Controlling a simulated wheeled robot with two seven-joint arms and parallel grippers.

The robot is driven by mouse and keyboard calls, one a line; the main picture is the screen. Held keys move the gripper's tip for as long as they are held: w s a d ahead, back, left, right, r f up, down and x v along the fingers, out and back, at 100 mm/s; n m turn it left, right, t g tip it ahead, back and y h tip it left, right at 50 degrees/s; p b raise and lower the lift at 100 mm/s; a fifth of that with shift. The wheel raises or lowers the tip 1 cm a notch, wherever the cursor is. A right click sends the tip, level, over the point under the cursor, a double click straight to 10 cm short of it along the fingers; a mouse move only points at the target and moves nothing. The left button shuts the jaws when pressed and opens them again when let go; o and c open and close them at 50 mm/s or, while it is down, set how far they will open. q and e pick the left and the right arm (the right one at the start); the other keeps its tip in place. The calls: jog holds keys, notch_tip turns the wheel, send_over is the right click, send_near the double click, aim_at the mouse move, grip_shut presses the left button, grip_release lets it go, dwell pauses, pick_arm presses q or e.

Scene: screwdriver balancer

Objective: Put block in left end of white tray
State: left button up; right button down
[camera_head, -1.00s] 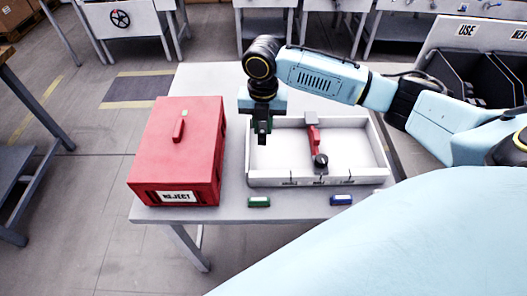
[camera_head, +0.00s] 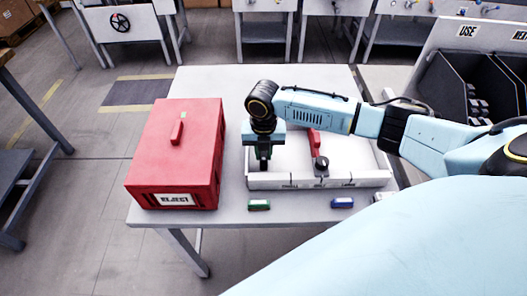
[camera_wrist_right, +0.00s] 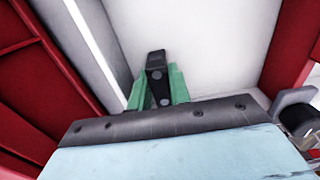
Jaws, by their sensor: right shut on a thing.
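The white tray (camera_head: 300,182) stands on the table, and its floor and wall also show in the wrist view (camera_wrist_right: 210,50). My right gripper (camera_head: 264,162) is over the left end of the tray, low and close behind the front wall. In the wrist view its green fingers (camera_wrist_right: 157,88) are shut on a dark block (camera_wrist_right: 156,68) with round grey marks. In the head view the block is mostly hidden by the gripper. I cannot tell if the block touches the tray floor. My left gripper is not in view.
A red box marked REJECT (camera_head: 178,150) stands close to the tray's left. A red piece with a dark knob (camera_head: 320,164) is at the tray's middle. A green block (camera_head: 259,205) and a blue block (camera_head: 342,202) lie in front of the tray.

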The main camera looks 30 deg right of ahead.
jog(key=c, duration=1.3)
grip_release()
jog(key=shift+f, duration=0.1)
notch_tip(320, 180, up, 12)
jog(key=p, duration=0.1)
jog(key=shift+r+p, duration=0.2)
jog(key=shift+p, duration=0.1)
